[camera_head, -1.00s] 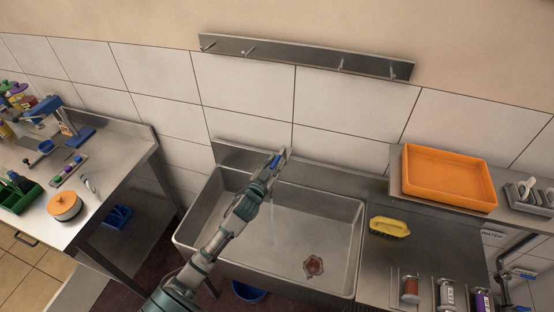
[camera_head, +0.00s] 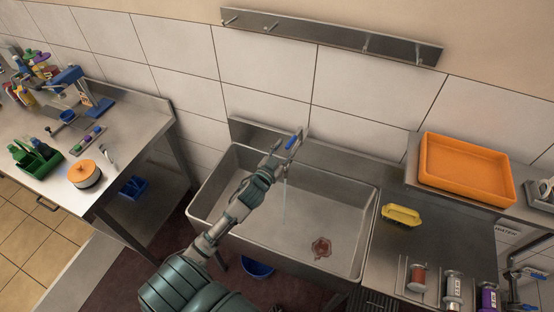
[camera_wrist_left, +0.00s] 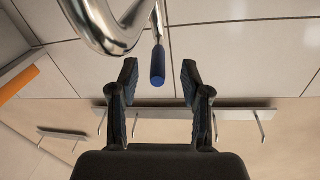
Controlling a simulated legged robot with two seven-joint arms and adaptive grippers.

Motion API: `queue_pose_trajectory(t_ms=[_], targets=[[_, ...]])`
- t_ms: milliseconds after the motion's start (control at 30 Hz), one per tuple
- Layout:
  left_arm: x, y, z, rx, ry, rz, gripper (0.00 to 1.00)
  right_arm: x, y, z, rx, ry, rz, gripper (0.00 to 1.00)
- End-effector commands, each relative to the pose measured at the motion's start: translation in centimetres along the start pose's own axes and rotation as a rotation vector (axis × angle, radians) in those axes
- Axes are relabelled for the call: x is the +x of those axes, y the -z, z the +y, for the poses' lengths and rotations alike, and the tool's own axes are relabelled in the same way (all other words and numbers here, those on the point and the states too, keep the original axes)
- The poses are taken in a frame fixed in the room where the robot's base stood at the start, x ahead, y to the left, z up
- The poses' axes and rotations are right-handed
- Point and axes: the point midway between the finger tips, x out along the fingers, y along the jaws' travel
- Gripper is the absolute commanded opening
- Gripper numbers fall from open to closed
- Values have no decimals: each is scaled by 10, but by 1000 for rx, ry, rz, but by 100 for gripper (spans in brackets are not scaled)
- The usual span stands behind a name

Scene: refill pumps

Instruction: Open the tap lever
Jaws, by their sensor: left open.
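The tap lever with its blue grip (camera_head: 293,142) is above the back edge of the sink (camera_head: 208,201). A thin stream of water (camera_head: 284,205) falls below the tap into the basin. My left gripper (camera_head: 275,151) is open beside the lever, at its lower left in the head view. In the left wrist view, the blue lever end (camera_wrist_left: 157,66) shows between the spread fingers of the left gripper (camera_wrist_left: 159,78), with a visible space on either side. The curved metal spout (camera_wrist_left: 112,30) is at the upper left there. My right gripper is not in view.
A reddish stain (camera_head: 321,247) is on the basin floor. A hook rail (camera_head: 330,37) is on the wall. A table (camera_head: 130,150) with tools stands left.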

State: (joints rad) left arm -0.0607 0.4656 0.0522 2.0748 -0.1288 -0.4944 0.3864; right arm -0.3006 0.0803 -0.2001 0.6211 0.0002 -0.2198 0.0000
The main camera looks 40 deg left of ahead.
Motion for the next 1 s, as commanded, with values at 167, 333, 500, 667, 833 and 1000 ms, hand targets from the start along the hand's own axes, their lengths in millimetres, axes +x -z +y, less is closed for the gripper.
queue_pose_trajectory(t_ms=[167, 333, 500, 667, 833, 1000], targets=[[-42, -2, 0, 0, -1, -4, 48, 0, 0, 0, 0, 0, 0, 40], [-68, -2, 0, -1, 0, -3, 48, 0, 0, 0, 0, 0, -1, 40], [-79, -2, -1, 0, 1, -2, 48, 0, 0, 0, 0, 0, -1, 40], [-80, -2, -1, 0, 1, -2, 48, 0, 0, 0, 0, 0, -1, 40], [-80, -2, -1, 0, 1, -2, 48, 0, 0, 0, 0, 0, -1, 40], [-79, -2, -1, 0, 1, -2, 48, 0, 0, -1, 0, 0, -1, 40]])
